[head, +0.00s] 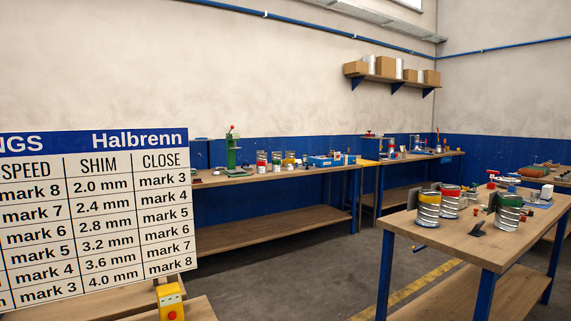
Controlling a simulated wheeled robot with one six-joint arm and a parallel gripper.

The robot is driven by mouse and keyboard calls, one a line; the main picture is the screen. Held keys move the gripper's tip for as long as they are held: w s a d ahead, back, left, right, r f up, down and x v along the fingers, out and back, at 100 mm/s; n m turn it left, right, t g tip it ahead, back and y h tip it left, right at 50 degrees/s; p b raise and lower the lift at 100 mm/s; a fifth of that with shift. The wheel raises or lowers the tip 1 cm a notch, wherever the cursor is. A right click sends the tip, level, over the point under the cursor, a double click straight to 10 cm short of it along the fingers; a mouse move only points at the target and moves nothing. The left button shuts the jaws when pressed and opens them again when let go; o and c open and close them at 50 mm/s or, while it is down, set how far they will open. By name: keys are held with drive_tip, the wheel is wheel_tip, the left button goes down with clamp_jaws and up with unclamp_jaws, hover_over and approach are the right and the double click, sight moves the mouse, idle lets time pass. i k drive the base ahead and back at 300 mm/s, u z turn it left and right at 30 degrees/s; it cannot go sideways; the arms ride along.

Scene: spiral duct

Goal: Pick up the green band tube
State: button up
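A silvery spiral tube with a green band (509,212) stands upright on the near wooden bench at the right. A yellow-banded tube (428,210) and a red-banded tube (450,202) stand to its left on the same bench. Several smaller banded tubes (276,161) stand on the far bench along the wall; one there also seems to have a green band. My gripper is not in view.
The near bench (450,240) has blue legs and small dark parts on top. A large settings board (95,215) fills the left, with a yellow box with a red button (170,302) below. Grey floor (310,270) lies open between the benches, with a yellow line (420,285).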

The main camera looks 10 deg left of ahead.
sight(277, 156)
drive_tip(key=i, duration=2.8)
drive_tip(key=u, duration=0.75)
drive_tip(key=i, duration=4.4)
drive_tip(key=z, duration=2.05)
drive_tip(key=i, duration=2.3)
drive_tip(key=z, duration=0.05)
